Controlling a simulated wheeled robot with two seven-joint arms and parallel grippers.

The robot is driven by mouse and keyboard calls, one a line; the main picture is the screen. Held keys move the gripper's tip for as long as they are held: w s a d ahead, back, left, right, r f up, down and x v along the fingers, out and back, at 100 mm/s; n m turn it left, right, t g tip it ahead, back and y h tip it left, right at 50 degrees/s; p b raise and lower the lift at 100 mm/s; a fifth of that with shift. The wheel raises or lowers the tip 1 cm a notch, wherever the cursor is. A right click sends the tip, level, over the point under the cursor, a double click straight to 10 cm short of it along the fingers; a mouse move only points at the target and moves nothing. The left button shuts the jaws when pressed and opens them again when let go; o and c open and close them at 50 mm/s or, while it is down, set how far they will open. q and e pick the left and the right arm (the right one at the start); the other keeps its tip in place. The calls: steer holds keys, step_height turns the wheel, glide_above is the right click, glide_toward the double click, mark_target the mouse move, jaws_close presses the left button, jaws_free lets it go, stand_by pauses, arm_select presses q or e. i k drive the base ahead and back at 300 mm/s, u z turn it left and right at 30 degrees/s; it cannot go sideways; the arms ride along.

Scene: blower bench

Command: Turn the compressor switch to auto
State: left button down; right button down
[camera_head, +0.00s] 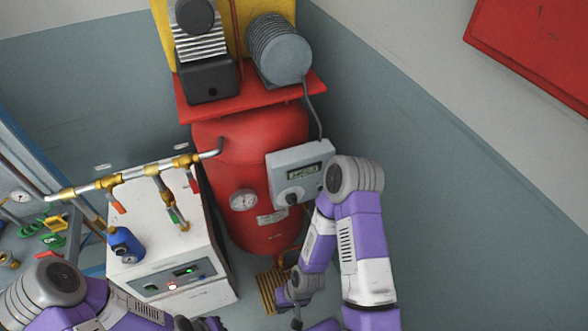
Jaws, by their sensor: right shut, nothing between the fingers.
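The compressor is a red upright tank (250,135) with a motor and pump on top. A grey control box (288,160) with a small display is fixed at its right side. A dark round knob (292,198), which looks like the switch, is low on the box face; its setting is too small to read. My right arm bends in front of the box's right edge. My right gripper (296,323) is low at the bottom edge, below and apart from the knob, shut and empty. My left arm enters at the bottom left; dark parts at its end (203,323) are cut off by the frame.
A white cabinet (150,200) with a lit panel stands left of the tank. A brass-fitted pipe (130,178) runs above it. A blue bench frame (40,145) is at far left. The grey-blue wall is close on the right; floor between is narrow.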

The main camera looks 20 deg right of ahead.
mark_target(292, 198)
steer(key=z, duration=0.05)
steer(key=k, duration=0.45)
steer(key=u, duration=1.15)
steer(key=i, duration=0.7)
steer(key=z, duration=2.4)
